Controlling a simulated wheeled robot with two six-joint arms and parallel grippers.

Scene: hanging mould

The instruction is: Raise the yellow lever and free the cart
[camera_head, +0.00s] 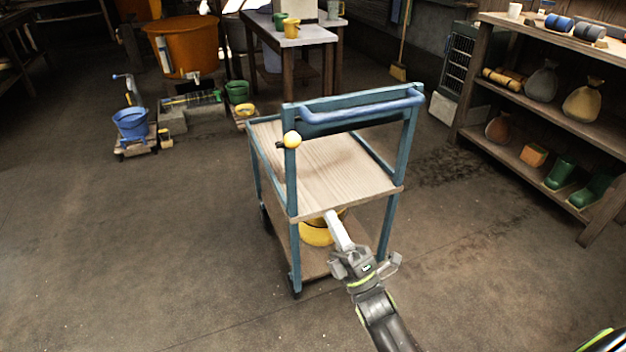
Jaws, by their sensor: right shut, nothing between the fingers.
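The cart (325,165) stands in the middle of the floor, with a blue frame, wooden shelves and a blue push handle (365,107). The yellow lever's round knob (292,140) shows at the cart's near left upright, just below the handle bar. A short dark piece sticks out left of it. My right gripper (332,218) is shut and empty, its pale fingers pointing up and left at the near edge of the upper shelf, well below the knob. I cannot tell whether it touches the shelf. My left gripper is out of view.
A yellow round object (317,234) sits on the cart's lower shelf, partly hidden. A wooden rack (545,110) with bags and boots stands at the right. A blue bucket (131,123) on a small dolly is at the left. The floor left of the cart is clear.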

